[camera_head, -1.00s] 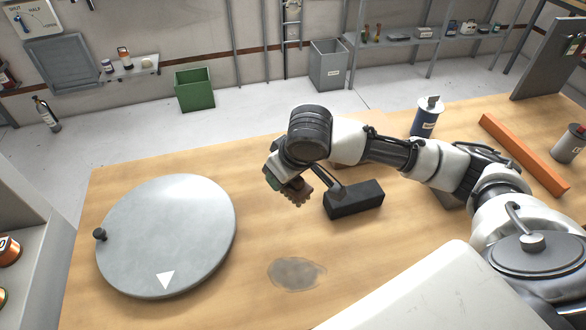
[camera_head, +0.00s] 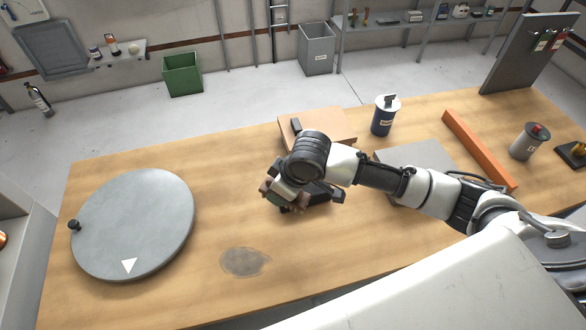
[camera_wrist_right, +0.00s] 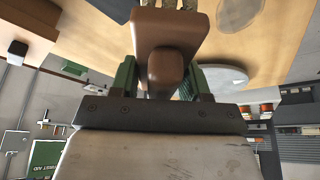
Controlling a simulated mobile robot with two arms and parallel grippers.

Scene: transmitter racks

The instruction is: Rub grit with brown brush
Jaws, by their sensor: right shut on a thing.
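The grit (camera_head: 244,262) is a grey smudge on the wooden table, near its front edge; it also shows at the top of the right wrist view (camera_wrist_right: 238,12). My right gripper (camera_head: 283,198) is above the table, behind and right of the grit. It is shut on the brown brush (camera_wrist_right: 165,45), whose brown block and handle sit between the green fingers in the right wrist view. In the head view the brush is mostly hidden by the gripper. The brush is apart from the grit. My left gripper is not in view.
A grey turntable disc (camera_head: 135,225) with a white triangle lies left of the grit. A cardboard-coloured board (camera_head: 330,125), blue canister (camera_head: 384,116) and orange bar (camera_head: 478,150) stand farther back. The table around the grit is clear.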

